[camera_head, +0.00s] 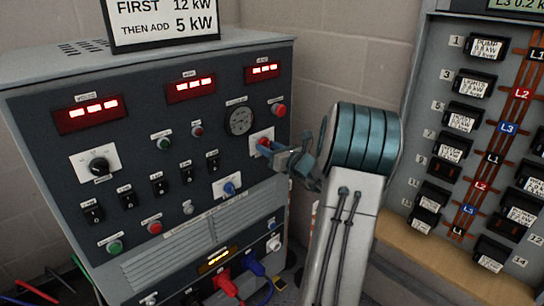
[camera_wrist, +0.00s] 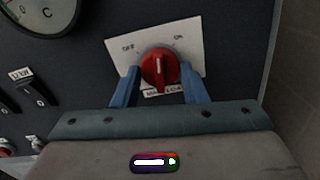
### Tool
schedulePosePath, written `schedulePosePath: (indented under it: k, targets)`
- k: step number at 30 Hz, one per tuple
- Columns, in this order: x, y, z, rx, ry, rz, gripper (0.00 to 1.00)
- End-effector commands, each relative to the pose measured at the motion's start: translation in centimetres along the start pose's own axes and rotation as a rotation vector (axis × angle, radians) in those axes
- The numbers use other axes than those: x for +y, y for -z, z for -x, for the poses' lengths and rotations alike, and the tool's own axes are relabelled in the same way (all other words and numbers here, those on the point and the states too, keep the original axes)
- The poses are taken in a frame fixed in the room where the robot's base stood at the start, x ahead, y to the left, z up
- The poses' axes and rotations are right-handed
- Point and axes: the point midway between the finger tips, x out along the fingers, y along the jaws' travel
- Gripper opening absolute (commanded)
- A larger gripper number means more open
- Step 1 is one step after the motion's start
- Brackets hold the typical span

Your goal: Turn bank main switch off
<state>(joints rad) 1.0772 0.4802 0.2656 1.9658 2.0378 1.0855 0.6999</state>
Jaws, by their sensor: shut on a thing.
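The bank main switch is a red rotary knob (camera_wrist: 158,66) on a white plate (camera_wrist: 196,45) marked OFF at upper left and ON at upper right. Its white pointer line stands roughly upright in the wrist view, between the two marks. The label below is partly hidden. My gripper (camera_wrist: 160,78) is shut on the knob, with one blue finger on each side. In the head view the red knob (camera_head: 264,143) sits at the right side of the grey load bank panel (camera_head: 140,190). My gripper (camera_head: 277,152) reaches it from the right and covers part of it.
A blue rotary knob (camera_head: 230,188) sits below and left of the red one. A round dial (camera_head: 239,121) and a red button (camera_head: 279,110) are above. Black rocker switches (camera_head: 158,184) are to the left. A breaker panel (camera_head: 470,120) stands at right. Cables (camera_head: 226,284) hang below.

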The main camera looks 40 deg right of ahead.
Motion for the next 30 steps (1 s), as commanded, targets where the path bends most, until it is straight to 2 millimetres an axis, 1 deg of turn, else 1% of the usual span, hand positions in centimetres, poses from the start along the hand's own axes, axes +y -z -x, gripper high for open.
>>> schedulePosePath:
  k: [1, 21, 30]
  targets:
    - [-0.19, 1.15, 0.14, 0.008, 0.002, 0.044, 0.16]
    - [-0.54, 1.22, 0.16, 0.01, 0.001, 0.664, 0.16]
    - [-0.63, 0.87, 0.17, 0.011, 0.001, 0.853, 0.16]
